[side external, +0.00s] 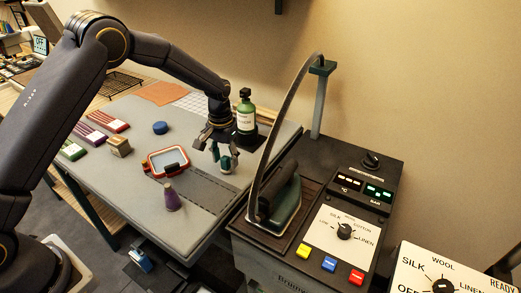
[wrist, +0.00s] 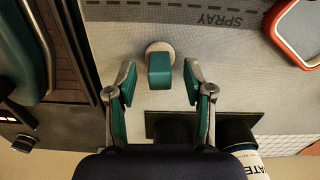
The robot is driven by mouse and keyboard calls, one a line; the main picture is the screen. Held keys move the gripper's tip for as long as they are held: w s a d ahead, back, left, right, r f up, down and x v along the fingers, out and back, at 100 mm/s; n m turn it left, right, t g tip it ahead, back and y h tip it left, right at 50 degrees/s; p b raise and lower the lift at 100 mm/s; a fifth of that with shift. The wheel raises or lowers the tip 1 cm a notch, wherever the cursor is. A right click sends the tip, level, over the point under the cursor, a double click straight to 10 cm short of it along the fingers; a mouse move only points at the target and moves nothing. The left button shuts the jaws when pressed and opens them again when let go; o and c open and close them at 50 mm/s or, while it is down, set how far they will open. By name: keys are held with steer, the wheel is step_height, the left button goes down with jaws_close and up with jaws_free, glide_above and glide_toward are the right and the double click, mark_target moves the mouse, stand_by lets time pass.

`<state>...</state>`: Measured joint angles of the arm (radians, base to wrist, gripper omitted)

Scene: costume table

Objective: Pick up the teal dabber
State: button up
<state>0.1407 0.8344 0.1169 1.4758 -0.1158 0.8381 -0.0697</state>
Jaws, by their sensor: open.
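The teal dabber (wrist: 160,70) has a blocky teal top and a round pale base. It stands on the grey table in the wrist view, seen from above. In the side external view the dabber (side external: 226,164) is partly hidden by my gripper. My gripper (wrist: 160,82) is open, with teal-padded fingers. Its fingertips lie to the left and right of the dabber in the wrist view, with a visible gap on each side. In the side external view my gripper (side external: 221,147) points down, over the dabber. I cannot tell exactly how far down the fingers reach.
A green bottle (side external: 246,117) stands on a dark mat close behind my gripper. A red-rimmed tray (side external: 150,164) and a purple cone (side external: 171,200) are to the left. A blue puck (side external: 160,128) lies farther back. An iron (side external: 286,204) on its station stands right of the table.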

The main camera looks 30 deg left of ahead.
steer(key=shift+f, duration=0.35)
steer(key=shift+c, duration=0.4)
jaws_close()
steer(key=shift+r, duration=0.15)
